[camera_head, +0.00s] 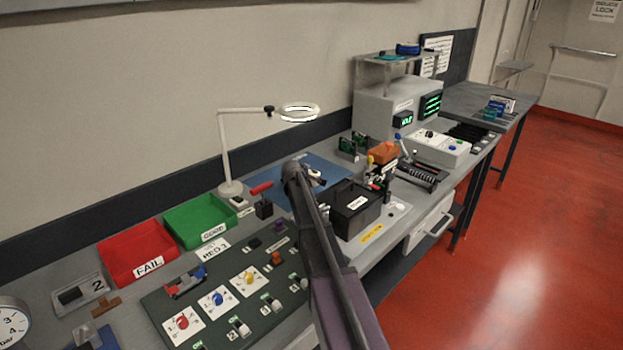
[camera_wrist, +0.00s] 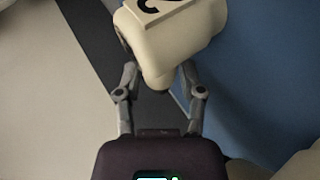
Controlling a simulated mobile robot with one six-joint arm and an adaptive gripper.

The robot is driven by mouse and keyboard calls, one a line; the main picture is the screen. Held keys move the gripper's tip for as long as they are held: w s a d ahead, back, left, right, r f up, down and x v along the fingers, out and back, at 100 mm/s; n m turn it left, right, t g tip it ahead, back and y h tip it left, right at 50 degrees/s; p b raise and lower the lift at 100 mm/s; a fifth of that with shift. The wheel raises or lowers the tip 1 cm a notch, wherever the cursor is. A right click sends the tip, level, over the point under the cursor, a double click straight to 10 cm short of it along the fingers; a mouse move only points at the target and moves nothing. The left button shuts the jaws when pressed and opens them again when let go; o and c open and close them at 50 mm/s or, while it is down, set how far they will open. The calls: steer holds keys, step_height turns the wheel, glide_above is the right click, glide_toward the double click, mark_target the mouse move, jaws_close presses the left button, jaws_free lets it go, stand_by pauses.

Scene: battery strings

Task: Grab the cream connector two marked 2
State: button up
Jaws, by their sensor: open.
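A cream connector (camera_wrist: 172,40) fills the top middle of the wrist view. Its white label (camera_wrist: 160,8) carries a dark curved mark, cut off by the frame's top edge, that looks like part of a 2. My gripper (camera_wrist: 158,84) is open, with its two fingers on either side of the connector's near, narrow end. I cannot tell whether either finger touches it. In the head view my gripper (camera_head: 308,174) is over the blue mat (camera_head: 262,180), mostly hidden by my arm; a small pale patch there may be the connector.
A lamp (camera_head: 226,150) stands left of the mat. A black battery box (camera_head: 355,207) stands close to my arm's right. Red (camera_head: 138,252) and green (camera_head: 200,221) bins and a switch panel (camera_head: 215,275) lie at the left. The red floor (camera_head: 520,230) is clear.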

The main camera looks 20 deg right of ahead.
jaws_close()
steer(key=shift+r, duration=0.15)
stand_by(0.4)
step_height(320, 180, up, 10)
steer(key=p, duration=1)
stand_by(0.5)
